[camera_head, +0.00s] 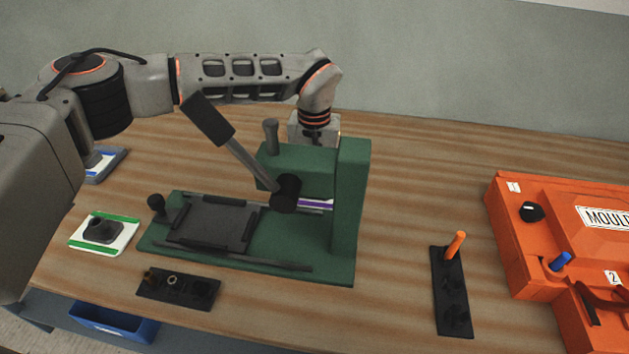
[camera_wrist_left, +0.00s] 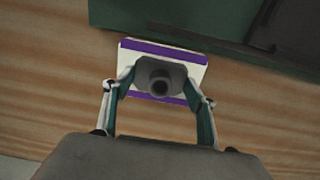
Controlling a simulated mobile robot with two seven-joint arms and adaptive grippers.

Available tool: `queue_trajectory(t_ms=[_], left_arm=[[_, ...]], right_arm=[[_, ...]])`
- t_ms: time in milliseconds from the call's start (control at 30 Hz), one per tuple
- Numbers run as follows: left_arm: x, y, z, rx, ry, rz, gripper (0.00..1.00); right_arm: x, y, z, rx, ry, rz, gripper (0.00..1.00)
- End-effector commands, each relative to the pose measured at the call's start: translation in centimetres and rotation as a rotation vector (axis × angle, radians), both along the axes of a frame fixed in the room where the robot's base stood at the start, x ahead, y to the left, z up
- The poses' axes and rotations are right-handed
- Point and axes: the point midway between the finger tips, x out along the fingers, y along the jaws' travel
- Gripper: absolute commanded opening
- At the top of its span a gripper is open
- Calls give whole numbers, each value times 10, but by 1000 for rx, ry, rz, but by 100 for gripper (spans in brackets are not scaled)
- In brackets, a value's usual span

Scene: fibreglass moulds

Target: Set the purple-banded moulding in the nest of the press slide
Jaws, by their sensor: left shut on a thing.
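The purple-banded moulding (camera_wrist_left: 130,59) is a pale plate with two purple bands and a dark round boss, seen in the left wrist view. My left gripper (camera_wrist_left: 160,78) is shut on that boss. In the head view a strip of the moulding (camera_head: 317,203) shows through the gap in the green press (camera_head: 350,215); the gripper fingers are hidden behind the press. I cannot tell whether the moulding touches the table. The dark press slide (camera_head: 208,223) is drawn out to the left of the press, and its nest looks empty. My right gripper is out of view.
The lever (camera_head: 245,160) leans over the slide. A green-banded moulding (camera_head: 122,233) and a blue-banded one (camera_head: 113,163) lie at left. Dark holders (camera_head: 180,286) and (camera_head: 452,295) and an orange mould case (camera_head: 520,270) occupy the front and right.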

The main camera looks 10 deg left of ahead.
Motion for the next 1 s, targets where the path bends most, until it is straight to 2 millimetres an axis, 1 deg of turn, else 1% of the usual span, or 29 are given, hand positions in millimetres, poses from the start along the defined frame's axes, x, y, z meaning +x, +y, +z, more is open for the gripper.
queue_trajectory(t_ms=[367,400,433,467,833,933,1000], left_arm=[[1,-1,-3,-1,-3,-1,28],[1,0,-4,-1,-3,-1,62],[1,0,-4,-1,-3,-1,69],[1,0,-4,-1,-3,-1,73],[1,0,-1,-1,-3,0,73],[2,0,7,-1,-5,0,73],[2,0,18,-1,-7,-1,73]], right_arm=[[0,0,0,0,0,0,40],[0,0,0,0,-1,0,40],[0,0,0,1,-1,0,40],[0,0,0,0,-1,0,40],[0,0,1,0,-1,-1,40],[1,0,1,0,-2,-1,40],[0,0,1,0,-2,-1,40]])
